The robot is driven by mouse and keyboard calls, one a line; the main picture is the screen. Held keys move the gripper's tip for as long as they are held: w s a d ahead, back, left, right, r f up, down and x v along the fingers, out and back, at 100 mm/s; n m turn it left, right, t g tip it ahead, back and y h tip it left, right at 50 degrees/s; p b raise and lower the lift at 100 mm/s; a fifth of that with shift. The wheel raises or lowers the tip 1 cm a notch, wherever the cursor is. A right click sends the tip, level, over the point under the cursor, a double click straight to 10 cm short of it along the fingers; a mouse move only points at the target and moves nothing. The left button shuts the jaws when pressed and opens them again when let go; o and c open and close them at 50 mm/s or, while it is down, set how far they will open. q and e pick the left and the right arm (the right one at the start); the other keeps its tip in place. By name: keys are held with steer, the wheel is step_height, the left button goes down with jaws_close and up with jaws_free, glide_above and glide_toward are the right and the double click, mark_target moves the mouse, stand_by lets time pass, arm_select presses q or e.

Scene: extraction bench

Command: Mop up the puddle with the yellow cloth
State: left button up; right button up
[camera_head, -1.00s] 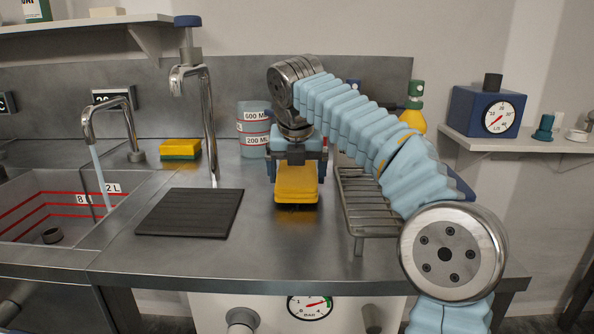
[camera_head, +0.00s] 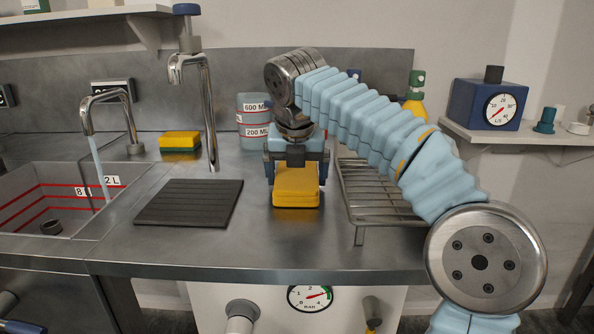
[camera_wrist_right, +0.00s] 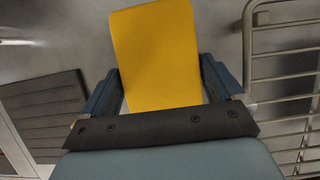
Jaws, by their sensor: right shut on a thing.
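The yellow cloth (camera_head: 296,190) is a folded pad over the steel counter, right of the black ribbed mat. My right gripper (camera_head: 296,170) points down and is shut on the cloth. In the right wrist view the cloth (camera_wrist_right: 157,50) sticks out between the two dark fingers. I cannot tell whether its lower edge touches the counter. No puddle can be made out clearly; the steel shows only a yellowish reflection under the cloth. My left gripper is not in view.
The wire rack (camera_head: 375,195) stands close to the right of the cloth. The black mat (camera_head: 190,203) lies left, with a tall tap (camera_head: 208,110) behind it. A beaker (camera_head: 253,125) and a yellow sponge (camera_head: 180,140) stand at the back. The sink (camera_head: 35,215) is far left.

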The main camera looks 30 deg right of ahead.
mark_target(296, 182)
steer(key=shift+s+a+f+b, duration=0.1)
steer(key=shift+s+a+b, duration=0.1)
steer(key=shift+s+a, duration=0.45)
steer(key=shift+s+a+f+b, duration=0.15)
steer(key=shift+s+a, duration=0.15)
steer(key=shift+s, duration=0.55)
steer(key=shift+s+a+r, duration=0.1)
steer(key=shift+s+a, duration=0.35)
steer(key=shift+s, duration=0.3)
steer(key=shift+s+a+r, duration=0.1)
steer(key=shift+s+a, duration=0.3)
steer(key=shift+s, duration=0.3)
steer(key=shift+p, duration=0.3)
steer(key=shift+w+d+r+p, duration=0.15)
steer(key=shift+w+d+p, duration=0.35)
steer(key=shift+w+p, duration=0.35)
steer(key=shift+w+d, duration=0.35)
steer(key=shift+w, duration=0.25)
steer(key=shift+w+d+f, duration=0.15)
steer(key=shift+w+d, duration=0.3)
steer(key=shift+w, duration=0.3)
steer(key=shift+w+d+f, duration=0.1)
steer(key=shift+w+d, duration=0.35)
steer(key=shift+w, duration=0.25)
steer(key=shift+w+d+r, duration=0.1)
steer(key=shift+w+d, duration=0.4)
steer(key=shift+w, duration=0.3)
steer(key=shift+w+d, duration=0.45)
steer(key=shift+w, duration=0.3)
